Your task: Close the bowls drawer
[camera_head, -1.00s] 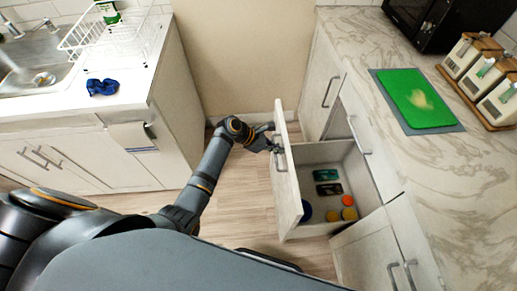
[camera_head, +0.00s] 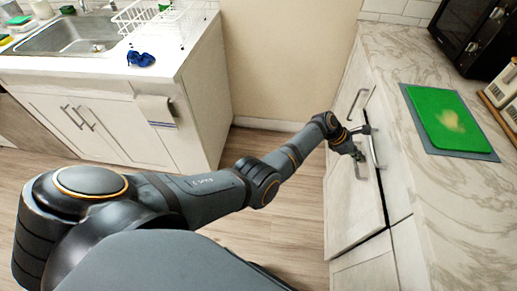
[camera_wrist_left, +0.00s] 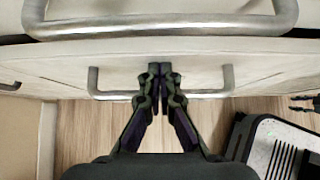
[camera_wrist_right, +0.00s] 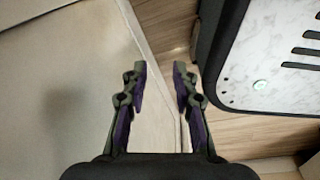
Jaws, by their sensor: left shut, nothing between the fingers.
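The bowls drawer (camera_head: 345,215) is the pale wooden drawer in the right-hand counter. In the head view its front stands close to the cabinet, with a narrow dark gap along its top edge; its inside is hidden. My left gripper (camera_head: 360,156) is at the outer face of the drawer front, by its handle. In the left wrist view the shut, empty fingers (camera_wrist_left: 160,72) overlap the drawer's metal handle (camera_wrist_left: 110,94); I cannot tell whether they touch it. My right gripper (camera_wrist_right: 160,73) is open and empty in its wrist view, and out of the head view.
Another handle (camera_head: 374,150) sticks out just above the drawer. The marble counter (camera_head: 450,215) holds a green cutting board (camera_head: 445,118) and a dark microwave (camera_head: 480,35). A sink counter (camera_head: 180,60) stands at the left. The wooden floor (camera_head: 285,160) between is clear.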

